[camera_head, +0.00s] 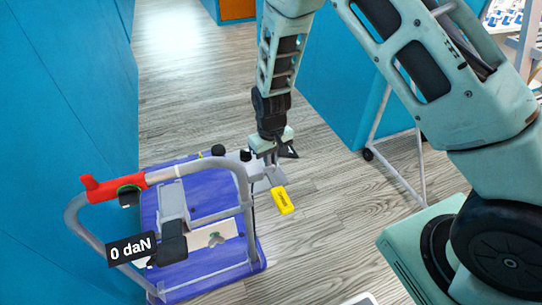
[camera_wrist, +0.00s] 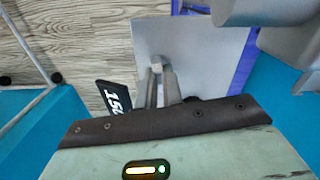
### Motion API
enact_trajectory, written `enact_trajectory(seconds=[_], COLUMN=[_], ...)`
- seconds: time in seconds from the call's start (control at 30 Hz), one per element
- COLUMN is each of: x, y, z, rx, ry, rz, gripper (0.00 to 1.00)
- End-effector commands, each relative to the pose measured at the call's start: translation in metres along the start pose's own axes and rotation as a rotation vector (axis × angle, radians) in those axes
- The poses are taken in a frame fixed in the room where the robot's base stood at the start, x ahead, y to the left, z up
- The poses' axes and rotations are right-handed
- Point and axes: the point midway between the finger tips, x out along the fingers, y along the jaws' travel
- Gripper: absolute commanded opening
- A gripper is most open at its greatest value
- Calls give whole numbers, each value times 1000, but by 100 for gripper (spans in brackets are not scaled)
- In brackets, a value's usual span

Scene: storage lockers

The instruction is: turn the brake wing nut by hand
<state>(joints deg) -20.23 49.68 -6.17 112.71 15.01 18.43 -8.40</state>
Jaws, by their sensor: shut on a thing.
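The cart (camera_head: 205,225) has a blue-violet deck, a grey tube frame and a red-sleeved handle (camera_head: 118,187). My gripper (camera_head: 268,162) is at its right side, pointing down beside the frame tube. In the wrist view my gripper's fingers (camera_wrist: 160,82) are close together, with a small light grey piece (camera_wrist: 157,63) at their tips, in front of a pale grey plate (camera_wrist: 205,50). This piece seems to be the brake wing nut; its wings are mostly hidden by the fingers. In the head view my arm and gripper hide the nut.
Blue lockers (camera_head: 70,110) stand left; grey wood floor (camera_head: 190,80) is clear behind.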

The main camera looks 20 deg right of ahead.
Motion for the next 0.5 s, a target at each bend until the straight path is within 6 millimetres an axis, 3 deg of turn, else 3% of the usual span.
enact_trajectory(seconds=[0.5], x=[-5], y=[0], z=[-2], rx=[490], ry=[4], rz=[-1], gripper=[0])
